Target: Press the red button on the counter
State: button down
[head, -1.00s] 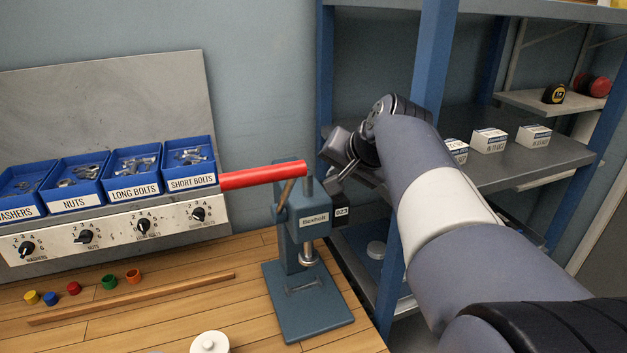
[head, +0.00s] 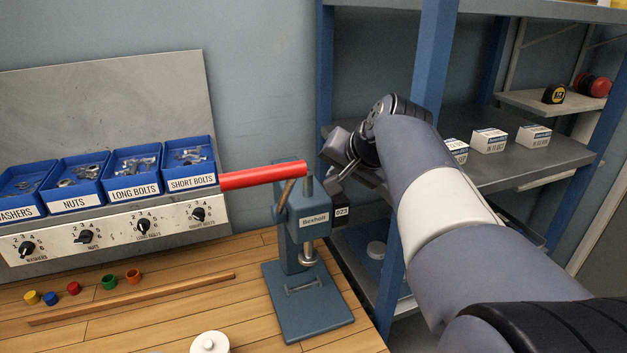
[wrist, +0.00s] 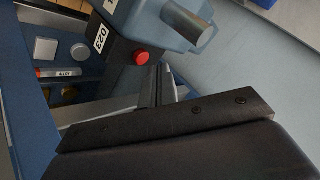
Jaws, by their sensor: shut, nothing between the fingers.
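The same press (head: 308,210) stands on the wooden counter (head: 180,320) in the head view, where the button is hidden. My gripper (wrist: 160,82) is shut and empty, with its dark fingertips close below and right of the button in the wrist view. I cannot tell whether they touch it. In the head view my gripper (head: 337,183) is beside the right side of the press head, partly hidden.
The press's long red handle (head: 262,175) extends left toward blue parts bins (head: 132,174). A blue shelf post (head: 433,60) rises behind my arm, with small boxes (head: 488,140) on the shelf. Small coloured caps (head: 73,288) and a wooden strip (head: 130,299) lie on the counter.

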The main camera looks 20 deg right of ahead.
jog(key=shift+f+b, duration=0.4)
jog(key=shift+f+b, duration=0.3)
jog(key=shift+f, duration=0.15)
dwell(0.7)
jog(key=shift+r, duration=0.15)
dwell(0.3)
jog(key=shift+r+p, duration=0.7)
jog(key=shift+r, duration=0.15)
notch_tip(320, 180, up, 5)
jog(key=p, duration=0.4)
jog(key=shift+f, duration=0.25)
dwell(0.4)
